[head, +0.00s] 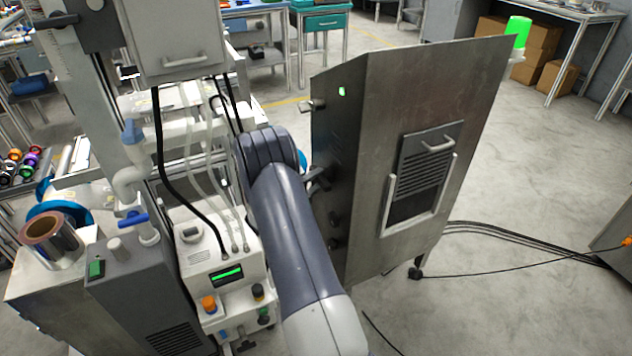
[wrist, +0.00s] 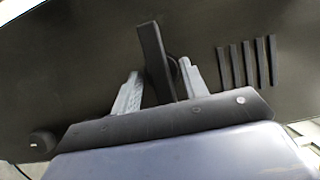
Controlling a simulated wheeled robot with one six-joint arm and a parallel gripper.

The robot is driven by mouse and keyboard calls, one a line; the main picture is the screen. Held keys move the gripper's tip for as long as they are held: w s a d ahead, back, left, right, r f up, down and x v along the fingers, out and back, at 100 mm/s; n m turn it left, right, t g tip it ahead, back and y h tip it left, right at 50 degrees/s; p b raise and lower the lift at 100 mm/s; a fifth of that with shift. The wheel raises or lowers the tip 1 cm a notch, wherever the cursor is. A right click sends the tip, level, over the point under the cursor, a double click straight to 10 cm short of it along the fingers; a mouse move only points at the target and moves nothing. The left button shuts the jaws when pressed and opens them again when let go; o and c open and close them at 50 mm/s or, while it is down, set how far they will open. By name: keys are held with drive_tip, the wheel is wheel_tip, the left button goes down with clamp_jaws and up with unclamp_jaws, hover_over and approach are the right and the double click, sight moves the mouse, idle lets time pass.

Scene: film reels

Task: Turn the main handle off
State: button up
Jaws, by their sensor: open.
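The main handle (wrist: 154,55) is a dark flat bar on the dark side panel of the metal cabinet (head: 430,110). In the wrist view it stands nearly upright, tilted slightly, between the two pale fingers of my gripper (wrist: 160,82). The fingers are apart, one on each side of the bar; I cannot tell whether either touches it. In the head view a dark handle (head: 320,182) shows beside my arm on the cabinet's left side, and my gripper is hidden there. A small green light (head: 341,92) glows on the cabinet, and a green beacon (head: 518,32) is on top.
Vent slots (wrist: 247,62) and a round dark knob (wrist: 42,142) are on the panel near my gripper. A white machine (head: 205,265) with hoses and knobs stands close to the left of my arm.

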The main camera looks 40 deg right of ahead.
drive_tip(key=shift+d, duration=0.25)
drive_tip(key=c, duration=0.6)
drive_tip(key=shift+c, duration=0.2)
drive_tip(key=shift+f+m+b, duration=0.15)
drive_tip(key=shift+m+b, duration=0.15)
drive_tip(key=shift+b, duration=0.1)
drive_tip(key=shift+w+f+m+g+h+b, duration=0.1)
drive_tip(key=shift+m+g+h+b, duration=0.9)
drive_tip(key=shift+m+b, duration=2.05)
drive_tip(key=shift+w+f+m+g+h+b, duration=0.1)
drive_tip(key=shift+m+g+h+b, duration=0.25)
drive_tip(key=shift+m+g+b, duration=2.6)
drive_tip(key=shift+w+f+m+t+h+b, duration=0.1)
drive_tip(key=shift+m+h+b, duration=0.9)
drive_tip(key=shift+m, duration=3.8)
drive_tip(key=shift+m+g+y+b, duration=0.25)
drive_tip(key=shift+m+y+b, duration=0.05)
drive_tip(key=shift+y+b, duration=0.05)
